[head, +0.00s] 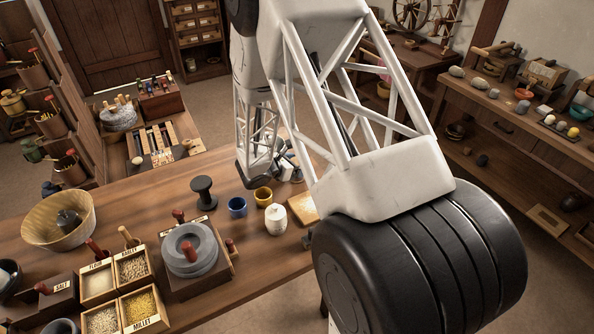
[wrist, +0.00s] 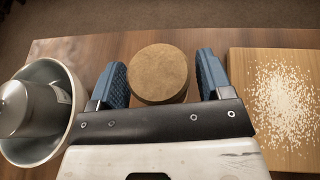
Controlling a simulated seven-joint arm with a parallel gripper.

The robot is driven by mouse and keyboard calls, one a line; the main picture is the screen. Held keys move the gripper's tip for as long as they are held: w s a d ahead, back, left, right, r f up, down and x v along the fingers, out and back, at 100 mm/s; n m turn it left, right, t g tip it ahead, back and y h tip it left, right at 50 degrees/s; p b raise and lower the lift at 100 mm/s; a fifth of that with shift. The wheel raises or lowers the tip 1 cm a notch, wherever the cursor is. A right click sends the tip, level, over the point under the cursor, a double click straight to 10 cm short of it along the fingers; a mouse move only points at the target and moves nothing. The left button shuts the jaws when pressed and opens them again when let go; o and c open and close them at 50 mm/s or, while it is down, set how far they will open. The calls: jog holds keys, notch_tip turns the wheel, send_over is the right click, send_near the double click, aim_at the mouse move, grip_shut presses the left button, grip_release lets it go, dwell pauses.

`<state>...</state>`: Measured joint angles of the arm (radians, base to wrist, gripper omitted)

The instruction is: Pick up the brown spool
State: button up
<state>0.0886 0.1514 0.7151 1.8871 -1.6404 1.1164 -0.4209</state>
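In the wrist view my gripper (wrist: 161,66) is open, with a blue pad on each side of a round brown thing (wrist: 158,76). I see its flat top almost straight on, and it fits the brown spool. The left pad looks very close to its edge; a small gap shows at the right pad. I cannot tell whether either touches. In the head view my arm hides most of this spot, and I cannot make out the brown spool there. A dark, almost black spool (head: 203,191) stands upright on the table, apart from my gripper.
A bowl (wrist: 72,128) holding a metal vessel is close left of my gripper, and a board (wrist: 302,150) with white grains is close right.

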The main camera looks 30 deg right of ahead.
jog(key=c, duration=0.7)
jog(key=shift+r, duration=0.15)
jog(key=shift+r, duration=4.9)
